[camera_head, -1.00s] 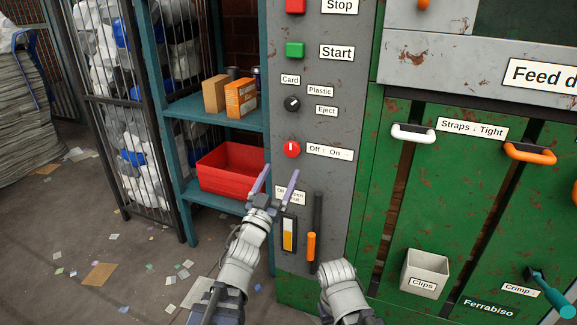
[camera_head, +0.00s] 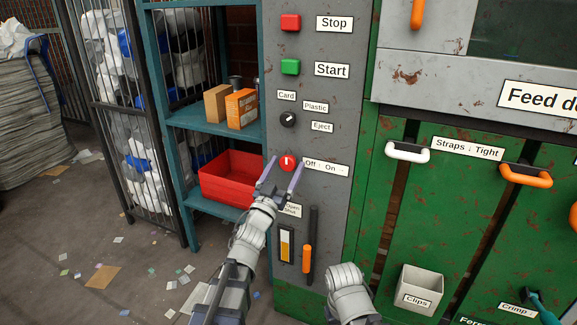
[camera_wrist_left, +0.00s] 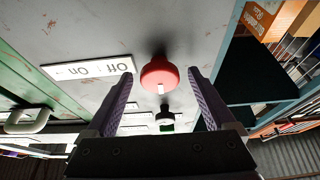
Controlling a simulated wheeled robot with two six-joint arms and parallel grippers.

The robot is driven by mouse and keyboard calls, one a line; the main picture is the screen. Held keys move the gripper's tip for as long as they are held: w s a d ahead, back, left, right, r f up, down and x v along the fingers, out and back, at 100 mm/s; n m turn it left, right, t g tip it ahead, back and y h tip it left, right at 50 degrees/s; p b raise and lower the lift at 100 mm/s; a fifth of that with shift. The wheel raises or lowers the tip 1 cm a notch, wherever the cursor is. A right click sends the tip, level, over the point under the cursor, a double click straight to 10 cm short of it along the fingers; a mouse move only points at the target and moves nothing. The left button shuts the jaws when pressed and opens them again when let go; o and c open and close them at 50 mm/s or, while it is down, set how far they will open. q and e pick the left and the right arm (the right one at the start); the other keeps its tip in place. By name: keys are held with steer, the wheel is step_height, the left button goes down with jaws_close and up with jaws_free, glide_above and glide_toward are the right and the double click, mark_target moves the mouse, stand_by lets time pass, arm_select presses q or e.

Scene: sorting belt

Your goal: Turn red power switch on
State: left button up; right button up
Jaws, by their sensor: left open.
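The red power switch (camera_head: 287,163) is a round red knob with a white mark, on the grey panel left of the "Off : On" label (camera_head: 326,168). Its white mark stands about upright in the head view. My left gripper (camera_head: 284,172) is open, with its two purple fingers pointing up toward the knob. In the left wrist view the red knob (camera_wrist_left: 159,76) shows between the open fingertips (camera_wrist_left: 162,75); I cannot tell whether they touch it. My right arm shows at the bottom, but its gripper fingers are not visible.
Above the knob are a black selector (camera_head: 288,119), a green Start button (camera_head: 290,67) and a red Stop button (camera_head: 290,22). Below is an orange-handled lever (camera_head: 307,258). A shelf with a red bin (camera_head: 226,190) stands at the left. White (camera_head: 407,152) and orange handles are at the right.

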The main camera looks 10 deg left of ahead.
arm_select(q)
steer(key=c, duration=1.3)
steer(key=shift+c, duration=0.2)
